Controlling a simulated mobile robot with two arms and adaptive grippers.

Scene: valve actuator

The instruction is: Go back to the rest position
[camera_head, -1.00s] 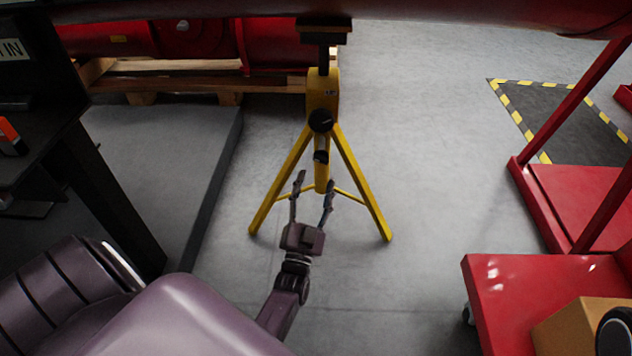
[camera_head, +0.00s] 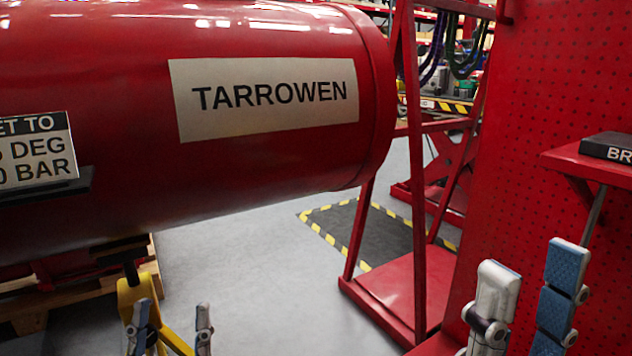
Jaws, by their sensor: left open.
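My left gripper (camera_head: 173,314) shows at the bottom left, with its two fingers pointing up and a clear gap between them. It is open, with nothing seen between the fingertips. It appears in front of the yellow stand (camera_head: 128,295), whose lower part is out of view. My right gripper (camera_head: 533,262) shows at the bottom right, close to the camera. Its blue-grey and white fingers point up and stand apart, with nothing seen between them. Both wrists and arms are below the picture's edge.
A large red cylinder (camera_head: 250,165) labelled TARROWEN fills the upper left. A red perforated panel (camera_head: 590,90) with a shelf (camera_head: 572,163) holding a dark book (camera_head: 607,146) stands at right. A red frame (camera_head: 415,170) stands between them. Grey floor (camera_head: 255,265) shows below.

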